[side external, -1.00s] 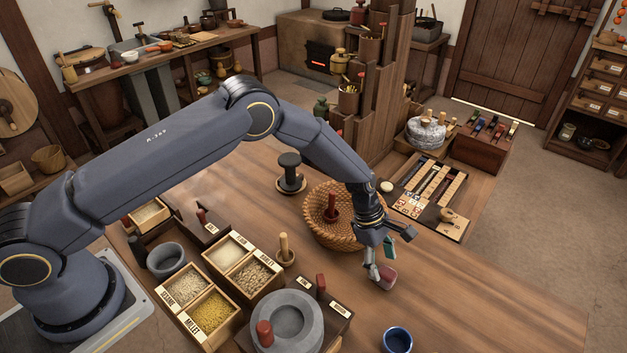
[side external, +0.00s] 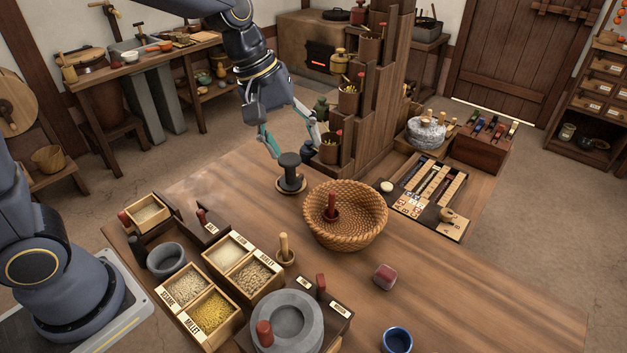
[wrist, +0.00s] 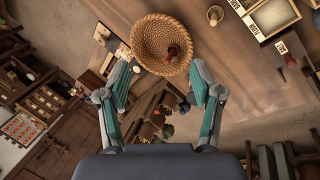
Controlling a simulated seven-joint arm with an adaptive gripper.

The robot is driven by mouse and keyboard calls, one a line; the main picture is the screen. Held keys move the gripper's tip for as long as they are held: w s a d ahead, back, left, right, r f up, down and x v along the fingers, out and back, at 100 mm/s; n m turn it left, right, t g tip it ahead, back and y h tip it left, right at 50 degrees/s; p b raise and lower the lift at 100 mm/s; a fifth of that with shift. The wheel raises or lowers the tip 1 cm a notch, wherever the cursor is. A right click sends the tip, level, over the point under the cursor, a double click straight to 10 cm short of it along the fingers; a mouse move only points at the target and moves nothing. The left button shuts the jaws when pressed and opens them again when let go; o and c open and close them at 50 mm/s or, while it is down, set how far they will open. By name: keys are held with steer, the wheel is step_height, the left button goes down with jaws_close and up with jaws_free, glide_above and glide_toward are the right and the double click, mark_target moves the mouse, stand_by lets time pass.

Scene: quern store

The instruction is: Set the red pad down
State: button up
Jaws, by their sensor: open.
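My gripper (side external: 296,151) is raised at the table's far edge, by the black spool-shaped stand, well away from the pad. Its teal-lined fingers are spread wide with nothing held between them; they also show apart in the wrist view (wrist: 163,78). I cannot make out the pad in the wrist view.
The wicker basket (side external: 371,228) holds a red-handled piece. The black stand (side external: 289,171) and tall stepped wooden rack (side external: 370,120) are close to my gripper. A blue cup (side external: 397,341) and grain boxes (side external: 211,312) stand nearer. Table around the pad is clear.

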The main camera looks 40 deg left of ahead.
steer(key=s+a+r+m+t+y, duration=0.1)
steer(key=s+a+m, duration=0.3)
steer(key=s, duration=0.5)
steer(key=s+a+r+m+t+y, duration=0.1)
steer(key=s+a+m, duration=0.3)
steer(key=s, duration=0.5)
steer(key=shift+a+r+t+y, duration=0.4)
steer(key=shift+a+r, duration=0.45)
steer(key=shift+a, duration=0.05)
